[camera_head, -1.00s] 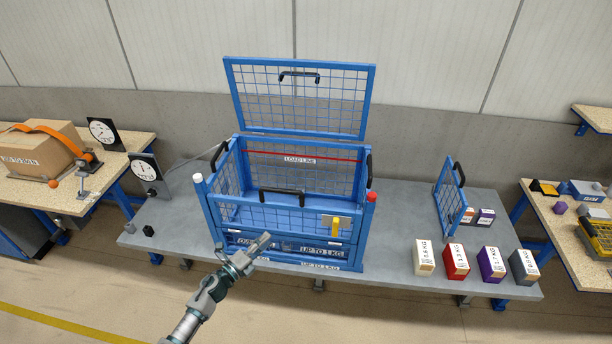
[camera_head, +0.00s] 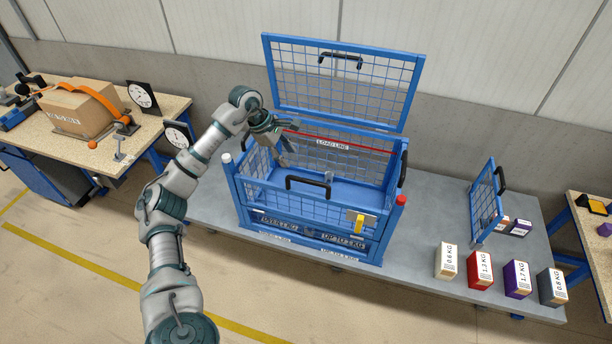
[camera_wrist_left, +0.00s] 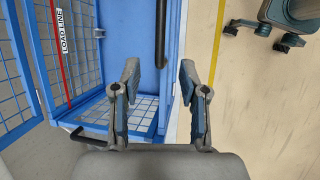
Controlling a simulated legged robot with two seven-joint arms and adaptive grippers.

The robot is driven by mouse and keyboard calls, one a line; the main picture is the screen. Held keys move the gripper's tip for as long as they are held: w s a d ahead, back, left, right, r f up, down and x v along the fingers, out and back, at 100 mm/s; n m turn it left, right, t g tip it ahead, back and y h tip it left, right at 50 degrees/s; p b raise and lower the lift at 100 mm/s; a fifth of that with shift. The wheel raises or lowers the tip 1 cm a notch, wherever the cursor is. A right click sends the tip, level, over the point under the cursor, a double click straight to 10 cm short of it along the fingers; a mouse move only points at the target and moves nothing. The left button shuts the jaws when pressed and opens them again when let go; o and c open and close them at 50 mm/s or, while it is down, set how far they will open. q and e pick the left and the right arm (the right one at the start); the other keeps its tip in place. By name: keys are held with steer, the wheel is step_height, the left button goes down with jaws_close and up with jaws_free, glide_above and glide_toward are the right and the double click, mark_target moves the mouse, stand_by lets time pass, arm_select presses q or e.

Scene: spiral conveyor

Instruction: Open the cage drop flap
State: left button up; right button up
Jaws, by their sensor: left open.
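The blue wire-mesh cage (camera_head: 238,200) stands on a grey table. Its front drop flap (camera_head: 268,196) is upright, with a black handle (camera_head: 307,186) on its upper part. A yellow latch piece (camera_head: 359,223) sits at the front right of the cage. The mesh lid (camera_head: 341,121) stands raised at the back. My left gripper (camera_head: 285,157) is over the left part of the cage, open, with nothing between its fingers. In the left wrist view the open fingers (camera_wrist_left: 160,75) are over the cage's blue edge, near a black handle (camera_wrist_left: 161,35).
Several weight-marked blocks, including a red one (camera_head: 479,271), stand at the table's right front. A small mesh panel (camera_head: 486,203) stands behind them. Dial gauges, including one near the cage (camera_head: 177,137), are at the left. A workbench with a strapped carton (camera_head: 77,113) is further left.

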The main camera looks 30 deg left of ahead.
mark_target(305, 179)
arm_select(q)
steer(key=p+x, duration=0.1)
steer(key=x, duration=1.1)
steer(key=shift+d, duration=0.1)
jaws_close()
